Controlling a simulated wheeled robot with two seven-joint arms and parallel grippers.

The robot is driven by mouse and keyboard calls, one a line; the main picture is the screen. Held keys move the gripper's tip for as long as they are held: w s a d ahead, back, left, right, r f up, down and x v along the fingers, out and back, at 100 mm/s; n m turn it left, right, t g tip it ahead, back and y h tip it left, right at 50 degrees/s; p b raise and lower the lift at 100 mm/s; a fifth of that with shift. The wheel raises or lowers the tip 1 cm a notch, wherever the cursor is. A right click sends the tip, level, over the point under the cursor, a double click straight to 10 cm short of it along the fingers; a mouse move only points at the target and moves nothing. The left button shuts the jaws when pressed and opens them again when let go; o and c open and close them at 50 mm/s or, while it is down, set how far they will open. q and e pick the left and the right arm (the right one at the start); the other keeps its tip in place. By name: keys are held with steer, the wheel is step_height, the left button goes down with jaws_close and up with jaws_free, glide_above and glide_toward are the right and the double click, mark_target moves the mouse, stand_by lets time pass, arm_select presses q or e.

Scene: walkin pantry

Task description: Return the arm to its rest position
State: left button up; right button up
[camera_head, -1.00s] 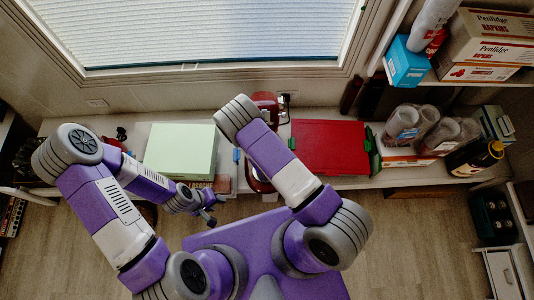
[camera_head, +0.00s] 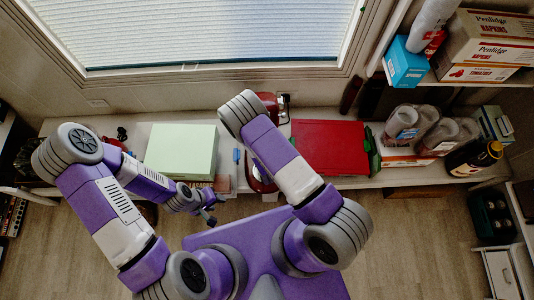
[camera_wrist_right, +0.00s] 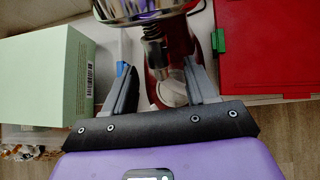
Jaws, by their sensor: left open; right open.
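My left arm is folded at the left of the head view, and its gripper (camera_head: 209,208) is small there, in front of the counter edge, with its jaws apart and nothing seen between them. My right arm reaches up over the middle of the counter, bent at the elbow. Its gripper is hidden behind the arm in the head view. In the right wrist view my right gripper (camera_wrist_right: 160,78) is open, its two dark fingers apart. A red appliance with a shiny metal part (camera_wrist_right: 178,50) shows beyond and between them. I cannot tell that either finger touches it.
A pale green box (camera_head: 181,150) stands left of the right arm, and a red box (camera_head: 329,147) lies to its right. Clear jars (camera_head: 403,122) and a dark bottle (camera_head: 474,158) stand farther right. The counter (camera_head: 350,183) runs below the window.

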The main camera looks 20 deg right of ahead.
steer(key=d+p+v, duration=0.1)
steer(key=v, duration=0.5)
steer(key=s+d+f+m+g+h, duration=0.2)
steer(key=s+d+m+g+h, duration=0.3)
steer(key=s+d+m, duration=0.25)
steer(key=s+d+m+g+y+b, duration=0.1)
steer(key=s+m+g, duration=0.5)
steer(key=s, duration=0.2)
steer(key=s+a+m+g+y+b, duration=0.1)
steer(key=s+a+m+g+y, duration=0.2)
steer(key=a+m+y, duration=0.5)
steer(key=w+a+r+m+t+y+p, duration=0.2)
steer(key=w+a+r+m+t, duration=0.3)
steer(key=m, duration=0.9)
steer(key=shift+w+t, duration=0.4)
steer(key=shift+w, duration=0.4)
